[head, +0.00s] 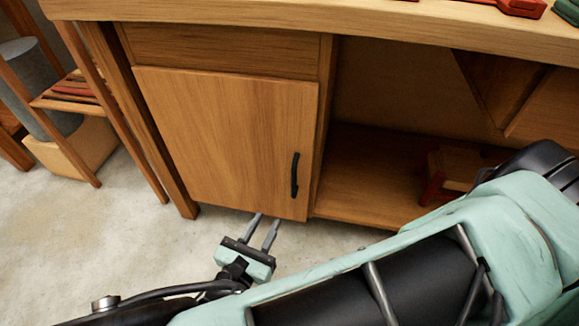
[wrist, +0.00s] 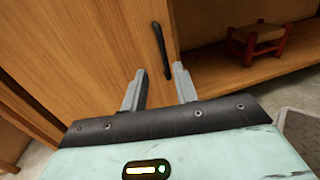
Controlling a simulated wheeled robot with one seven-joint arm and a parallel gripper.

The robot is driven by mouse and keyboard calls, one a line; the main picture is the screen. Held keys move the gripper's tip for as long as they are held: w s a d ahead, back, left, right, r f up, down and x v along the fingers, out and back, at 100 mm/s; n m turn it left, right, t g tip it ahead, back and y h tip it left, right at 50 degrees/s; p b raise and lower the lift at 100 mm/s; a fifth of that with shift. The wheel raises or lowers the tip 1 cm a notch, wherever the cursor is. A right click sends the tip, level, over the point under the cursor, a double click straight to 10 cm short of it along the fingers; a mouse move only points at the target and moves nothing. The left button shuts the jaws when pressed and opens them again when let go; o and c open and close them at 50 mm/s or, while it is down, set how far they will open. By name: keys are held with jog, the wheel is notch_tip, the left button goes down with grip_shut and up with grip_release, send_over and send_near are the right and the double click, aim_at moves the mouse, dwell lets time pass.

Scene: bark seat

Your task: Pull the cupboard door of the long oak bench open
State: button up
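The cupboard door (head: 230,135) of the long oak bench (head: 330,28) is shut, a flat oak panel at the left of the bench. Its black upright handle (head: 295,175) sits near the door's right edge. My gripper (head: 268,222) is low in front of the door, below and a little left of the handle. Its two grey fingers are apart with nothing between them. In the wrist view the handle (wrist: 161,50) stands beyond the fingertips (wrist: 159,72), apart from them, and the door (wrist: 90,45) fills the left part.
Right of the door is an open shelf bay (head: 350,185) holding a small wooden stool (head: 455,170) with red legs. A bench leg (head: 150,130) stands left of the door. A shelf rack and a grey cylinder (head: 42,85) stand farther left. The pale floor (head: 90,225) in front is clear.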

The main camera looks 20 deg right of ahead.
aim_at(292, 176)
jog(key=b+x, duration=0.3)
jog(key=x, duration=1.3)
jog(key=shift+c, duration=0.3)
grip_shut()
